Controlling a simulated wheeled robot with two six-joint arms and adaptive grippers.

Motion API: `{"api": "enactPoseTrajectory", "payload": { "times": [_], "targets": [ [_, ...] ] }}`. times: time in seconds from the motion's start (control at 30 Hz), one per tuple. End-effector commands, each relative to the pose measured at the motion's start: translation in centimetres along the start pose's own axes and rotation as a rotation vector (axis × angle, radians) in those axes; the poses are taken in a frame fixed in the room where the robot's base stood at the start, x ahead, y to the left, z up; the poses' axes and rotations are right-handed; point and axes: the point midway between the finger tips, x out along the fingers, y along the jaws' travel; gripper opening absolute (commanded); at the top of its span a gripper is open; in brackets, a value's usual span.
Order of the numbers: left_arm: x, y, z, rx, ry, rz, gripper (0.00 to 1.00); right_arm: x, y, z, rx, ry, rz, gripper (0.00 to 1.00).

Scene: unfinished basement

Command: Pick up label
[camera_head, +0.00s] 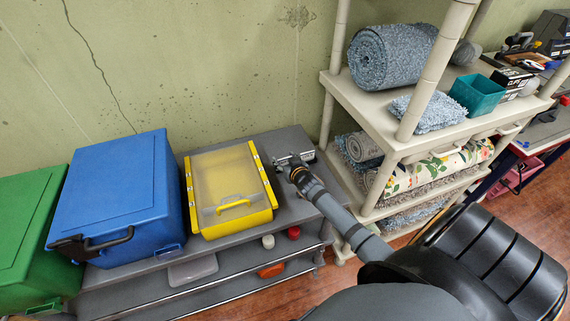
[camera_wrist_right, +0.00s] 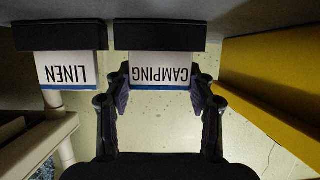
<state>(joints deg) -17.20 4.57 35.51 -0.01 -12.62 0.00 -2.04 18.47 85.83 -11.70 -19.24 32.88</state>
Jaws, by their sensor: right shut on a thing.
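The label reading CAMPING (camera_wrist_right: 160,72) is white with a blue edge and appears upside down in the right wrist view, set against a black holder (camera_wrist_right: 160,34). A second label reading LINEN (camera_wrist_right: 68,71) sits beside it, to the left, in its own black holder (camera_wrist_right: 60,36). My right gripper (camera_wrist_right: 160,88) is shut on the CAMPING label, with a finger at each side of it. In the head view my right gripper (camera_head: 290,166) is at the grey shelf top, just right of the yellow box; the label text is too small to read there. My left gripper is not in view.
The yellow box (camera_head: 205,227) with a clear lid stands close to the right gripper. Blue (camera_head: 115,200) and green (camera_head: 28,225) bins stand left of it on the grey shelf (camera_head: 260,139). A beige shelf rack (camera_head: 345,95) with rolled rugs stands at the right.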

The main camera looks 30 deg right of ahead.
Motion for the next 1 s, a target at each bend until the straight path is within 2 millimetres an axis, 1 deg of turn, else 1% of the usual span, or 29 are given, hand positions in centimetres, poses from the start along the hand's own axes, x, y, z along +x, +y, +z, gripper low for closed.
{"api": "enactPoseTrajectory", "payload": {
  "times": [0.27,0.37,0.47,0.57,0.73,0.8,0.9,1.0],
  "targets": [
    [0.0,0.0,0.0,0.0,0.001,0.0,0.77,-0.1,0.1,-0.1,0.0,-0.002,0.001,0.33],
    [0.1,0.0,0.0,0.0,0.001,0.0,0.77,-0.4,0.1,-1.0,-0.002,0.001,0.001,0.33],
    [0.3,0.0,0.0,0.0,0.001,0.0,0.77,-1.0,0.1,-2.5,-0.003,0.002,0.001,0.33],
    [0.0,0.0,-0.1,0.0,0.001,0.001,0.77,-3.0,0.8,-3.9,-0.008,0.0,0.001,0.33],
    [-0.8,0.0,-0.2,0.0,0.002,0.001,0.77,-8.4,2.4,-7.1,-0.019,-0.002,-0.003,0.33],
    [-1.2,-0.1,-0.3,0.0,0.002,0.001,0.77,-10.2,3.3,-6.8,-0.02,-0.007,-0.002,0.33],
    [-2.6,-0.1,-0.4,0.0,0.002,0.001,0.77,-12.4,4.2,-7.3,-0.018,-0.007,-0.001,0.33],
    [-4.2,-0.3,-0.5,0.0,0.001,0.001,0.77,-14.2,5.0,-7.5,-0.014,-0.008,0.002,0.33]
  ]
}}
